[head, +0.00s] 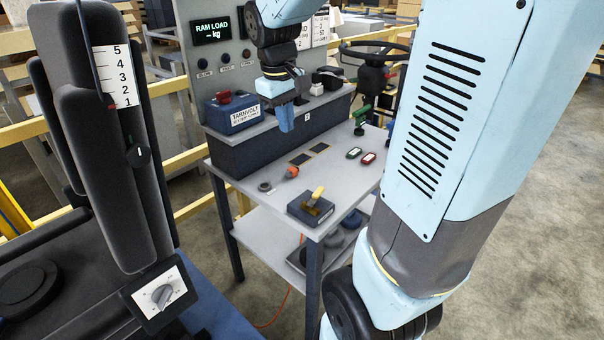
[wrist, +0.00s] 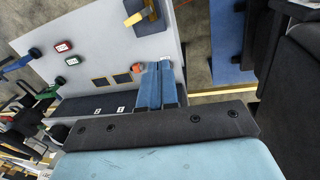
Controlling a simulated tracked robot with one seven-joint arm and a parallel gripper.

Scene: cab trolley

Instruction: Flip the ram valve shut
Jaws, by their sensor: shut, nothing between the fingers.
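No label reading "ram valve" is legible to me. A green valve-like fitting with a handle (head: 360,118) stands at the trolley's far right edge. In the wrist view a green handle (wrist: 44,94) and a blue handle (wrist: 16,63) show at the left. A dark box with a yellow lever (head: 316,197) sits at the trolley's front corner; it also shows in the wrist view (wrist: 140,18). I cannot tell which is the ram valve. My gripper (head: 286,118) is shut and empty above the trolley, in front of the back shelf, apart from these; its blue fingers show in the wrist view (wrist: 158,86).
The trolley top (head: 262,165) holds an orange knob (head: 292,171), a green tag (head: 354,153) and a red tag (head: 368,158). A blue TARNVOLT box (head: 233,112) stands on the raised shelf. The panel display (head: 210,31) reads "RAM LOAD – kg". A black steering wheel (head: 374,52) stands behind.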

